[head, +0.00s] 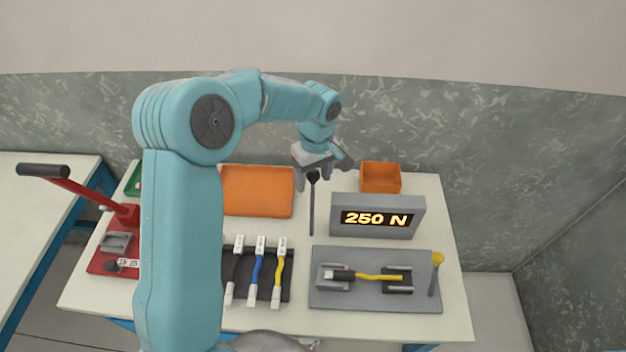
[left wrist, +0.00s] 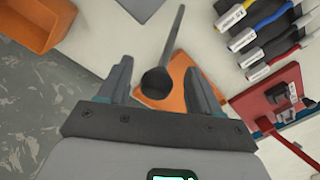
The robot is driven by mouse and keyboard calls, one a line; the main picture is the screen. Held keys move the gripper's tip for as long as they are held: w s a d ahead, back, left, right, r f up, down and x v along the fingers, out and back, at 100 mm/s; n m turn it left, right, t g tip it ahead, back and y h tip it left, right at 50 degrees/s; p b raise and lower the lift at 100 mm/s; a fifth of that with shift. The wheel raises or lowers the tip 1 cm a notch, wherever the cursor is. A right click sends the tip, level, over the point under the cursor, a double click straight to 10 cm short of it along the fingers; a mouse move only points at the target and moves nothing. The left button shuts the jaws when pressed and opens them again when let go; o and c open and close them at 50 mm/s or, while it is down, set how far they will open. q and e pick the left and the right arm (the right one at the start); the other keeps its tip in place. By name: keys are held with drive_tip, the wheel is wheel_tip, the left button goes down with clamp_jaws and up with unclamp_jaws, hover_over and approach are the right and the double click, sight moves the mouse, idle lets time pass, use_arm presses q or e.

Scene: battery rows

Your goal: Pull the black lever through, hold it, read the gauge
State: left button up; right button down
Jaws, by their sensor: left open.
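A black handle (head: 43,170) tops the red lever arm of a red press (head: 112,245) at the left. My left gripper (head: 322,172) is open over that round end. In the left wrist view the rod (left wrist: 173,38) has its round end between the open fingers (left wrist: 160,85), with no visible grip. The grey gauge (head: 378,231) reads 250 N. My right gripper is not in view.
A grey fixture plate (head: 375,297) holds a yellow cable (head: 380,277) and a yellow-knobbed lever (head: 437,262). Several cables lie on a dark rack (head: 233,270). An orange tray (head: 257,212) and an orange bin (head: 380,165) are at the back. My left arm hides part of the press.

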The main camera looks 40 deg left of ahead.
sight(312, 205)
use_arm(q)
drive_tip(key=shift+w+a+f, duration=0.1)
drive_tip(key=shift+f, duration=1.35)
drive_tip(key=shift+r, duration=0.1)
clamp_jaws()
